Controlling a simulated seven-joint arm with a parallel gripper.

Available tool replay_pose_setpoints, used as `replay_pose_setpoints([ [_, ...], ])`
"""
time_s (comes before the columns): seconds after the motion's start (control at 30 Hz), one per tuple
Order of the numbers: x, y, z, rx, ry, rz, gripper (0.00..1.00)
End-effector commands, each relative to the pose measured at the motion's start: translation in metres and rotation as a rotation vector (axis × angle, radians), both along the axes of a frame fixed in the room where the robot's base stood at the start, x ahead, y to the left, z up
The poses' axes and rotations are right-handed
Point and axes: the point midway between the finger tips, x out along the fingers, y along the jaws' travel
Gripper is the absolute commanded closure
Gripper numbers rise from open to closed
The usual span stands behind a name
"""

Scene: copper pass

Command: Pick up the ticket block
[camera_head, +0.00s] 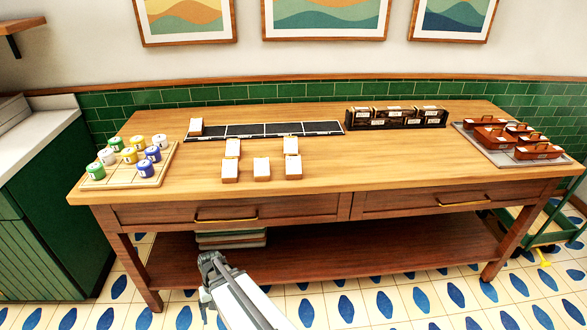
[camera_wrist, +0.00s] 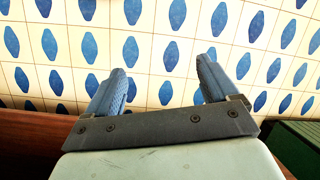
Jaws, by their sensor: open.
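Several small white-topped blocks with wooden sides, which look like the ticket blocks, stand on the wooden table. Three are in a front row: the left block (camera_head: 230,171), the middle block (camera_head: 262,169) and the right block (camera_head: 293,167). Behind them are a back-left block (camera_head: 232,148) and a back-right block (camera_head: 291,146). Another block (camera_head: 196,127) sits at the left end of the black divided strip (camera_head: 265,130). My gripper (camera_head: 206,262) is low in front of the table, below its top and away from the blocks. In the wrist view my gripper (camera_wrist: 161,66) is open and empty over the tiled floor.
A wooden tray (camera_head: 168,165) with colored-lid jars is at the table's left. A dark labeled rack (camera_head: 396,117) stands at the back. Copper-red lidded dishes sit on a grey tray (camera_head: 480,146) at right. The table's front edge and drawers (camera_head: 228,212) are above my gripper.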

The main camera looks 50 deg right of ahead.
Motion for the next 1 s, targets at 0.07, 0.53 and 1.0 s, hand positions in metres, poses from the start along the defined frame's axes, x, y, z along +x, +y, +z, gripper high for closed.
replay_pose_setpoints([
  [0.07,0.018,-0.015,0.019,0.001,-0.031,-0.041,0.13],
  [0.53,0.088,-0.099,0.141,0.011,-0.192,-0.249,0.13],
  [1.0,0.115,-0.186,0.285,0.011,-0.355,-0.434,0.13],
])
